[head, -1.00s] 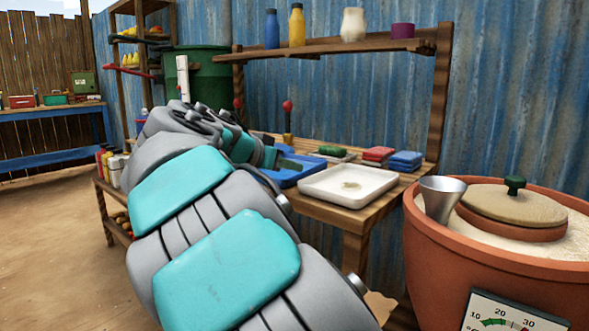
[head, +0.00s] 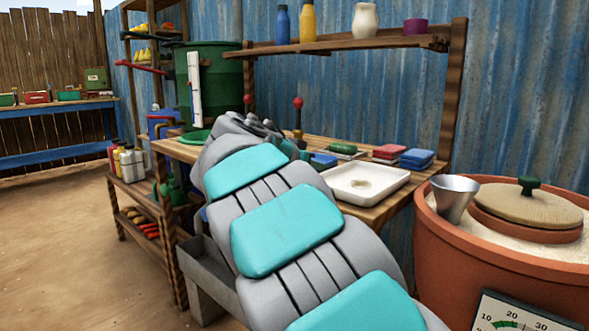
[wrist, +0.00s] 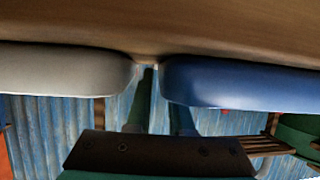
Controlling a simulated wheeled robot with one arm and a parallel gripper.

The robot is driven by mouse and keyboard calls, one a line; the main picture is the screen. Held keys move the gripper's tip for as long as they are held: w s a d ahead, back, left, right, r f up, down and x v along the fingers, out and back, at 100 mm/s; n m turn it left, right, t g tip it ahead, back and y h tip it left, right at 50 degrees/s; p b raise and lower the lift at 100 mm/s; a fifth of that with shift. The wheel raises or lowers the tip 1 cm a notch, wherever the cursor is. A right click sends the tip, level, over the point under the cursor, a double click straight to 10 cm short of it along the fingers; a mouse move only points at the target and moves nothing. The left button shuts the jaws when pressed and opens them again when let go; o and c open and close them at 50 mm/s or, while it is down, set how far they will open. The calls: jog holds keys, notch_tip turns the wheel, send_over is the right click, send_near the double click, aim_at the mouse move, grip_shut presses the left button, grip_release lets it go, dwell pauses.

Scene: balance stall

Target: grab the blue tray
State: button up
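The blue tray (head: 322,161) lies on the wooden table, left of the white tray (head: 366,184); in the head view my arm covers most of it. In the wrist view the blue tray (wrist: 240,84) fills the right side, close to the camera, and the white tray (wrist: 60,72) the left, with a narrow gap between them. My gripper is hidden behind my arm in the head view. Its dark body (wrist: 155,152) crosses the bottom of the wrist view, near the trays. I cannot make out whether the fingers are open, or whether they touch the blue tray.
Red and blue blocks (head: 416,158) sit behind the white tray. A shelf (head: 350,43) with bottles and a cup stands above the table. A large clay pot (head: 440,240) with a lid and metal funnel is at the right. Open sandy floor lies at the left.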

grip_shut()
dwell(1.3)
